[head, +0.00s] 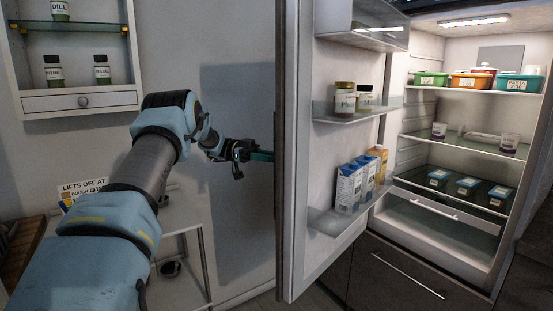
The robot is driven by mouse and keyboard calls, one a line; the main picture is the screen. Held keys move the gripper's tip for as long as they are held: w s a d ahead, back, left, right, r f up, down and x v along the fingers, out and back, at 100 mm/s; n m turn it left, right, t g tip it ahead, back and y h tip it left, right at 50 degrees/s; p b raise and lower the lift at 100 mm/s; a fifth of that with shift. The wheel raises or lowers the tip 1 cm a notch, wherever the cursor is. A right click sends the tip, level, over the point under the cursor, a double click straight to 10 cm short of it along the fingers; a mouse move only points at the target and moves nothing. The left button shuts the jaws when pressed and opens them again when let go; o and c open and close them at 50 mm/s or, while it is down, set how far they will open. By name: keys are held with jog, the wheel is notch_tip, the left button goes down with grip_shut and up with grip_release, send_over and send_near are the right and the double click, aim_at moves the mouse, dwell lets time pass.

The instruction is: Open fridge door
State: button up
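The fridge door (297,150) stands swung wide open, its edge toward me and its inner shelves facing right. The lit fridge interior (455,120) is in full view at the right, with shelves of tubs and containers. My gripper (262,156) is left of the door, at its outer side, reaching toward the door's dark outer face. The fingertips end at or very close to that face. The door handle cannot be made out, and whether the fingers are apart or closed on anything is too small to tell.
Door shelves hold jars (345,98) and cartons (349,188). A wall shelf (82,102) with spice jars hangs at upper left. A small white rack (183,240) stands below my arm against the wall. A drawer front (398,275) lies under the fridge.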

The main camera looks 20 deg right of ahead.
jog(key=b+v, duration=0.1)
jog(key=v, duration=0.6)
jog(key=shift+w+a, duration=0.15)
jog(key=shift+w, duration=0.05)
dwell(0.3)
